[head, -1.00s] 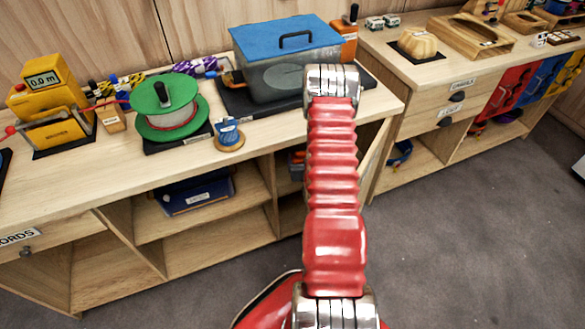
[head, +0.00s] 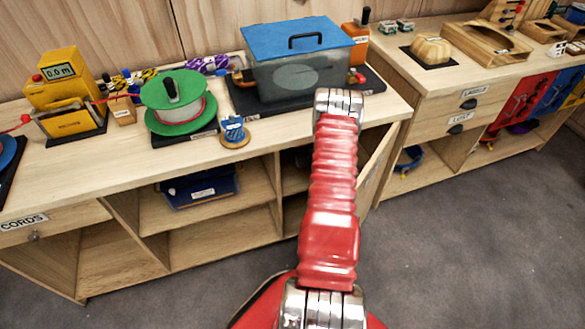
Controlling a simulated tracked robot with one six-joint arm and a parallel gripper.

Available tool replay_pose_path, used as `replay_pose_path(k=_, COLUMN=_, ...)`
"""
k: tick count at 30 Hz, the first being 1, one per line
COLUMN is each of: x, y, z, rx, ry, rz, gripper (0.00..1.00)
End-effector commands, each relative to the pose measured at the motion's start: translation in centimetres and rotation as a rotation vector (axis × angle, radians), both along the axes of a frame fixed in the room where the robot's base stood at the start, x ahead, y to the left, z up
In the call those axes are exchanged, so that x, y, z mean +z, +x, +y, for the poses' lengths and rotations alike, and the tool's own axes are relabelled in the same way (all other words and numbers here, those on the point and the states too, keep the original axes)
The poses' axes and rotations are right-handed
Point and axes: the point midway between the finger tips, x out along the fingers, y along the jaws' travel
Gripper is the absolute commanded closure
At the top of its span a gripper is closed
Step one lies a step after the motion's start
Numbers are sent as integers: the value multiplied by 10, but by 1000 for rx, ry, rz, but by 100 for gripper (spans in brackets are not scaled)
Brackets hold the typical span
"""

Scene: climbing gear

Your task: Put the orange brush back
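I cannot make out an orange brush for certain. An orange block (head: 354,46) with a label and a dark upright handle (head: 365,17) stands behind the right end of the blue-lidded tank (head: 300,75); I cannot tell whether it is a brush or a holder. A small red-orange piece (head: 358,78) shows at the tank's right end. My arm, red and ribbed, rises in front of the bench and partly covers its front edge. My gripper is not visible, so its opening and any load are hidden.
On the bench (head: 75,170) stand a yellow meter (head: 62,88), a green reel (head: 172,108) and a small blue spool (head: 235,131). A cabinet door (head: 379,157) stands open beside my arm. A wooden tray (head: 478,42) is on the right bench. The grey floor (head: 470,240) is clear.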

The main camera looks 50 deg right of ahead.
Motion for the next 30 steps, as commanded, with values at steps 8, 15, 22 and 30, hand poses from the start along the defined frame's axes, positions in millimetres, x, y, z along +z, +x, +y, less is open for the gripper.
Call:
replay_pose_path(k=8, x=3, y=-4, z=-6, rx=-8, ry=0, rz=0, gripper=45)
replay_pose_path(k=15, x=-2, y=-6, z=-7, rx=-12, ry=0, rz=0, gripper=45)
replay_pose_path(k=22, x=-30, y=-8, z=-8, rx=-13, ry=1, rz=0, gripper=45)
replay_pose_path(k=30, x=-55, y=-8, z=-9, rx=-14, ry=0, rz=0, gripper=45)
